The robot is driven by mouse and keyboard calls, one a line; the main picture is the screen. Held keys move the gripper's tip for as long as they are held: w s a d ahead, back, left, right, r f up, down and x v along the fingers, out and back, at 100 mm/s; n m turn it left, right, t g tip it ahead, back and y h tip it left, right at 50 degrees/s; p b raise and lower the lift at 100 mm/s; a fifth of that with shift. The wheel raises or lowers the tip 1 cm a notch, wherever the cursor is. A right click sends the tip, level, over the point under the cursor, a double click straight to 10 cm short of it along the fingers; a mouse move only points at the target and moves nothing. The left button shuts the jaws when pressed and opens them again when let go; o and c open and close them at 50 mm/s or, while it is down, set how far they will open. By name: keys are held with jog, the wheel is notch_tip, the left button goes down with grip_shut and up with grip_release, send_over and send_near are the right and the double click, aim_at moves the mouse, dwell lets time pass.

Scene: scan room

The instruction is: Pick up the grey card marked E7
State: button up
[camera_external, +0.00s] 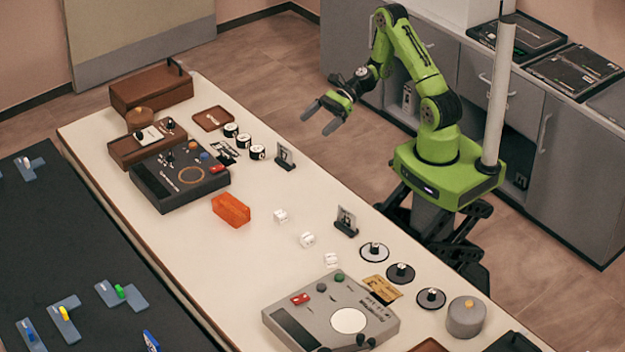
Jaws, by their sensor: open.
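I cannot read the mark E7 on anything in this view. Two small upright cards stand in dark holders on the white table: a greyish card (346,217) near the right edge by my base, and a paler card (285,154) farther back along the same edge. Which of them, if either, is the E7 card I cannot tell. My gripper (318,122) is open and empty, with its two fingers apart. It is raised beyond the table's right edge, up and right of the paler card, and touches nothing.
On the white table (290,240) stand an orange block (231,209), a dark console (180,177), a grey console (332,315), several white cubes and discs, and a grey round pot (466,317). A mustard card (381,289) lies flat. The table's middle is mostly clear.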

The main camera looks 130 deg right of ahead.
aim_at(285, 153)
jog(key=b+x, duration=0.3)
jog(key=x, duration=1.2)
jog(key=shift+a+f, duration=0.2)
jog(key=shift+s+r, duration=0.1)
jog(key=shift+c, duration=0.3)
